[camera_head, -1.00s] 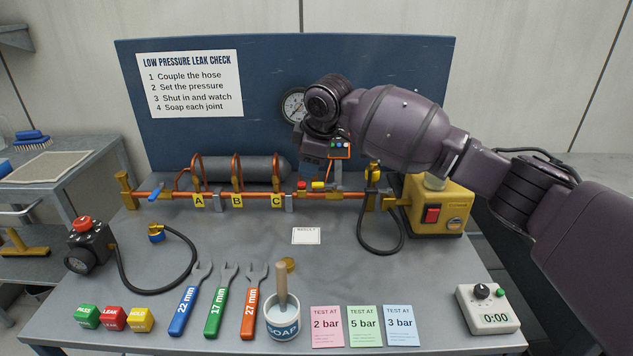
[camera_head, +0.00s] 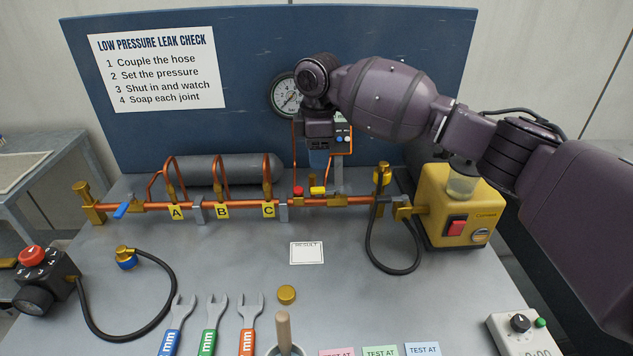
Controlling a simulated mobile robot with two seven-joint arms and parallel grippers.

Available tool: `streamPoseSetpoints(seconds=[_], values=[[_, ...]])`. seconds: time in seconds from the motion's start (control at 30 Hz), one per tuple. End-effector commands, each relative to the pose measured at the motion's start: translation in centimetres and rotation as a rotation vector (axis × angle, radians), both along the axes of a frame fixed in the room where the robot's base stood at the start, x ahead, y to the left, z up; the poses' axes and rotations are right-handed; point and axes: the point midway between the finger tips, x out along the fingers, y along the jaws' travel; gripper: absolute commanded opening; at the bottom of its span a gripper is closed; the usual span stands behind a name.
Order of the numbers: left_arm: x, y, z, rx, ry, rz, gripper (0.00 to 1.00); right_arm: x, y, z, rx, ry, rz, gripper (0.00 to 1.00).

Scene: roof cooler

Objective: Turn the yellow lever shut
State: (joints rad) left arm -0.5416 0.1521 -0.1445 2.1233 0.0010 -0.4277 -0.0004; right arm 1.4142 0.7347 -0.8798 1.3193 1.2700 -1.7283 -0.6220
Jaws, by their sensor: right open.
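The yellow lever (camera_head: 319,190) is a short, small bar on the copper pipe (camera_head: 345,201), just right of a red fitting (camera_head: 298,191). It looks roughly in line with the pipe, but it is too small to be sure of its angle. My right gripper (camera_head: 319,160) points down above and behind the lever, in front of the blue board, with a visible gap between them. It is open and holds nothing that I can see. Its fingertips are hard to make out against the board and fittings. My left gripper is out of view.
A pressure gauge (camera_head: 284,96) is partly hidden by my right wrist. A blue lever (camera_head: 122,210) sits at the pipe's left end. A yellow pump (camera_head: 440,205) and black hose (camera_head: 372,250) stand to the right. The bench in front of the pipe is mostly clear around a result card (camera_head: 307,253).

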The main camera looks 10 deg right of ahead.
Motion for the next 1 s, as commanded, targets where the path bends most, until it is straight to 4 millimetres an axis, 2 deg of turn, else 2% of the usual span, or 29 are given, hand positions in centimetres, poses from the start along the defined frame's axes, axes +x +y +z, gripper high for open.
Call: streamPoseSetpoints(seconds=[0.03, 0.1, 0.4, 0.6, 0.9, 1.0], values=[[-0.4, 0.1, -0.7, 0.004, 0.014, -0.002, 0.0, 0.0, 0.0, -1.7, -0.001, 0.008, -0.001, 0.45], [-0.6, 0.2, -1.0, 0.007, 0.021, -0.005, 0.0, 0.0, -0.1, -3.0, -0.002, 0.009, 0.0, 0.45], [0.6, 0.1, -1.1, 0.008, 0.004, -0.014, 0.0, 0.0, -0.1, -7.1, -0.001, 0.005, 0.0, 0.45], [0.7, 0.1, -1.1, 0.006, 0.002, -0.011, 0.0, 0.0, 0.0, -8.1, 0.0, 0.002, -0.001, 0.45], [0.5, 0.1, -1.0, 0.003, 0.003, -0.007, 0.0, 0.0, 0.0, -8.2, 0.0, 0.0, -0.001, 0.45], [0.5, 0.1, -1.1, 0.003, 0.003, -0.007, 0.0, 0.0, 0.0, -8.2, 0.0, 0.001, -0.001, 0.31]])
